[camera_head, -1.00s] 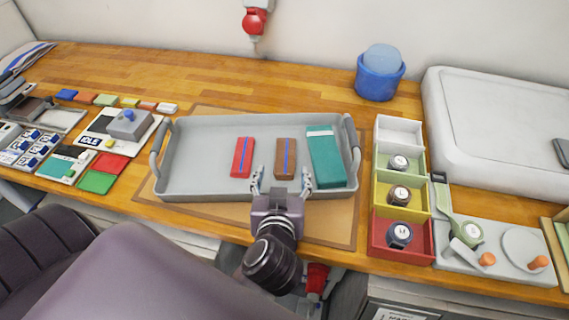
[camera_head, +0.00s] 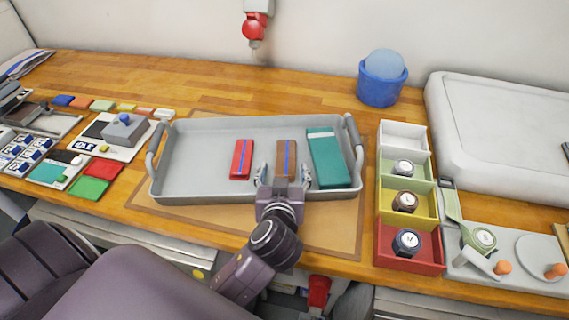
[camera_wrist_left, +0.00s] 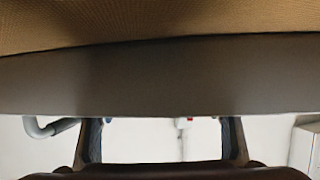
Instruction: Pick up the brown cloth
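The brown cloth (camera_head: 285,150) is a folded block with a blue stripe. It lies in the grey tray (camera_head: 205,180), between a red folded cloth (camera_head: 241,160) and a larger teal one (camera_head: 327,160). My left gripper (camera_head: 284,175) reaches over the tray's near wall. Its fingers stand apart, one on each side of the cloth's near end, and I see no grip on it. In the left wrist view the fingers (camera_wrist_left: 163,140) are also wide apart. The tray's grey wall (camera_wrist_left: 160,78) fills the middle there, and the cloth cannot be made out. My right gripper is not in view.
Right of the tray stand coloured compartments (camera_head: 404,135) with round labelled items, and a grey board (camera_head: 515,278) with orange knobs. A blue bucket (camera_head: 381,85) stands behind. Small coloured blocks and panels lie at left. The tray's left half is empty.

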